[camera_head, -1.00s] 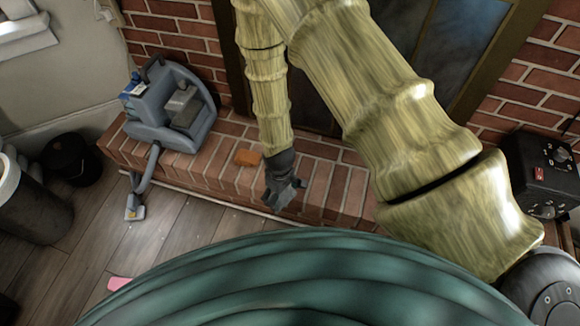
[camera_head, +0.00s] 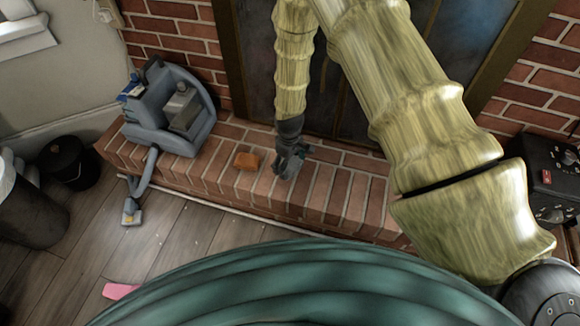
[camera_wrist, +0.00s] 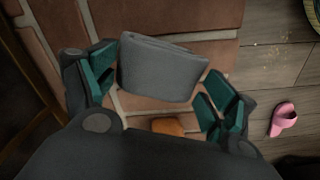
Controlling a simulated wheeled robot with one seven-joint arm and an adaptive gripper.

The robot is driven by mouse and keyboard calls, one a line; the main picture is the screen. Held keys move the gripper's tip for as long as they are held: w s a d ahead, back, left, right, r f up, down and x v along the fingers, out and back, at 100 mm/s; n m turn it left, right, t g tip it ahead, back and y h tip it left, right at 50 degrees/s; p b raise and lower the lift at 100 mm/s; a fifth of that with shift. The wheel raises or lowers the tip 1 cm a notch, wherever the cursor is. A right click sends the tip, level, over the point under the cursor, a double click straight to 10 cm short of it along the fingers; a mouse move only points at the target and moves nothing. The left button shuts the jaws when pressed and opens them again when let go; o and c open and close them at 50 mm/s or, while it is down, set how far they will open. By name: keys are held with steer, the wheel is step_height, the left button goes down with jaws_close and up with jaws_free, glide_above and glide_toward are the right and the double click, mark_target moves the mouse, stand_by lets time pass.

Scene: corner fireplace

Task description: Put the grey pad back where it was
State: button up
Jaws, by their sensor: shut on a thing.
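The grey pad (camera_wrist: 160,68) shows in the wrist view as a folded-looking grey block between my fingers. My gripper (camera_wrist: 158,92) is shut on it, with teal finger pads at its two sides. In the head view my gripper (camera_head: 289,166) is over the brick hearth (camera_head: 325,198), in front of the dark fireplace doors. The pad is hard to make out there among the dark fingers. I cannot tell whether it touches the bricks.
An orange block (camera_head: 247,161) lies on the hearth just left of my gripper. A blue-grey vacuum-like machine (camera_head: 172,110) stands on the hearth's left end. Dark bins (camera_head: 66,160) stand at the far left. A pink slipper (camera_head: 120,290) lies on the wooden floor. Hearth right of my gripper is clear.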

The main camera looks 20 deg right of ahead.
mark_target(290, 166)
steer(key=shift+w+d, duration=0.15)
steer(key=shift+w, duration=0.1)
steer(key=f, duration=0.1)
steer(key=f+b, duration=0.1)
steer(key=f, duration=0.1)
steer(key=shift+w+d+f+b, duration=0.2)
steer(key=shift+w+f+b, duration=0.1)
steer(key=shift+f, duration=0.05)
steer(key=shift+c, duration=0.5)
steer(key=o, duration=0.9)
steer(key=shift+r, duration=0.1)
step_height(290, 166, up, 12)
steer(key=p, duration=0.3)
